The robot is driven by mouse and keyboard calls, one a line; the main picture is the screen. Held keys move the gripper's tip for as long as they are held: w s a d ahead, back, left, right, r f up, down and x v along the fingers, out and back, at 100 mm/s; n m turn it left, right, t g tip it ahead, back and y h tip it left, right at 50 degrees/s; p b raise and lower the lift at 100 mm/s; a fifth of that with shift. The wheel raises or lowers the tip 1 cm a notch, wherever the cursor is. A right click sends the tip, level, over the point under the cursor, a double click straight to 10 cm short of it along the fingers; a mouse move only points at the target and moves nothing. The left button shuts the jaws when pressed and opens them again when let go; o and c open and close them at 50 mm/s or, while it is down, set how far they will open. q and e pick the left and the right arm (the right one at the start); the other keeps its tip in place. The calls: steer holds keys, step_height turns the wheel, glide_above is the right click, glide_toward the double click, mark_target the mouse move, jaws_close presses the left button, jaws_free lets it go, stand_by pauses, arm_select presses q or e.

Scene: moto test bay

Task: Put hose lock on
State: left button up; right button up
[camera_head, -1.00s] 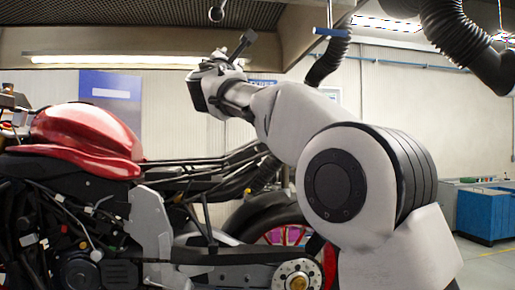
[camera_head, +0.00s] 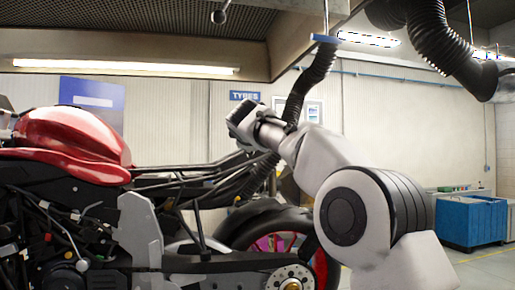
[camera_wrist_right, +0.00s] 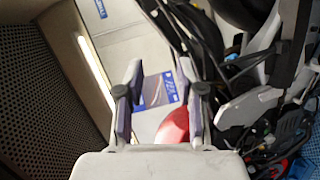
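A ribbed black hose (camera_head: 312,82) hangs from above in the head view and passes behind my right wrist; a ribbed black piece (camera_head: 262,175) shows below it by the motorcycle's tail. A thin blue bar (camera_head: 325,38) crosses the hose near its top; I cannot tell whether it is the hose lock. My right gripper (camera_head: 243,117) is raised above the motorcycle's rear, left of the hose. In the right wrist view its two fingers (camera_wrist_right: 163,103) stand apart with nothing held between them. My left gripper is not in view.
The red and black motorcycle (camera_head: 75,140) fills the left side, its rear wheel (camera_head: 270,240) below my right arm. A thicker ribbed hose (camera_head: 440,35) hangs at upper right. A blue bin (camera_head: 470,220) stands at the right wall. The floor there is clear.

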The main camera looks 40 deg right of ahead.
steer(key=shift+f, duration=0.25)
steer(key=shift+s, duration=0.1)
